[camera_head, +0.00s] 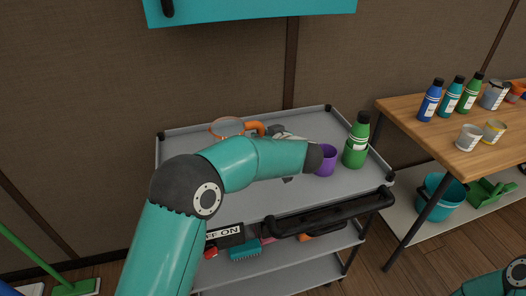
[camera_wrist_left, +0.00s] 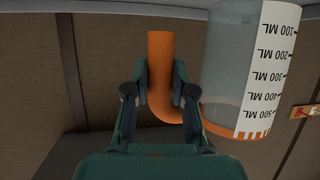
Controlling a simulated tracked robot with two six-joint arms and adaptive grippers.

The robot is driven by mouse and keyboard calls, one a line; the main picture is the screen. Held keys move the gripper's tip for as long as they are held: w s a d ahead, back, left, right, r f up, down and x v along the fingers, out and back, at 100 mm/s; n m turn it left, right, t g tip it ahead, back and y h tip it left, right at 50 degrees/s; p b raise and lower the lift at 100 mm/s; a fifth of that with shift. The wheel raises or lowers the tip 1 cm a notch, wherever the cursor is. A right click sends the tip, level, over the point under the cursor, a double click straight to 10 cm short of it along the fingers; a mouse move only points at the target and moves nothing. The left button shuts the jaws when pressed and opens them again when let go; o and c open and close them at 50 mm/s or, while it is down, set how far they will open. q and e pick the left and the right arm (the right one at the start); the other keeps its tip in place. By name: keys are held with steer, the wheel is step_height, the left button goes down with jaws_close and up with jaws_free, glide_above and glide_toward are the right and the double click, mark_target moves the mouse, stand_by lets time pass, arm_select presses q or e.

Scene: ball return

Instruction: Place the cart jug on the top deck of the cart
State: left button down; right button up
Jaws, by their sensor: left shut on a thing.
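The cart jug (camera_head: 228,124) is clear with an orange rim and handle. It shows over the back left of the top deck (camera_head: 190,138) of the grey cart, and my arm hides its lower part. My left gripper (camera_head: 270,131) is shut on the orange handle. In the left wrist view the fingers (camera_wrist_left: 160,90) stand on both sides of the handle, and the clear jug body (camera_wrist_left: 232,65) with its ML scale is at the right. I cannot tell whether the jug touches the deck. My right gripper is out of view.
A purple cup (camera_head: 327,157) and a green bottle (camera_head: 357,143) stand on the deck's right side. The cart has a black handle (camera_head: 330,213) in front. A wooden table (camera_head: 430,140) with bottles and cans is at the right. A teal cabinet (camera_head: 250,8) hangs above.

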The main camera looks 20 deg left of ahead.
arm_select(q)
step_height(320, 180, down, 5)
steer(key=shift+f, duration=0.1)
stand_by(0.3)
steer(key=c, duration=1)
jaws_free()
steer(key=b+v, duration=0.1)
steer(key=v, duration=1.1)
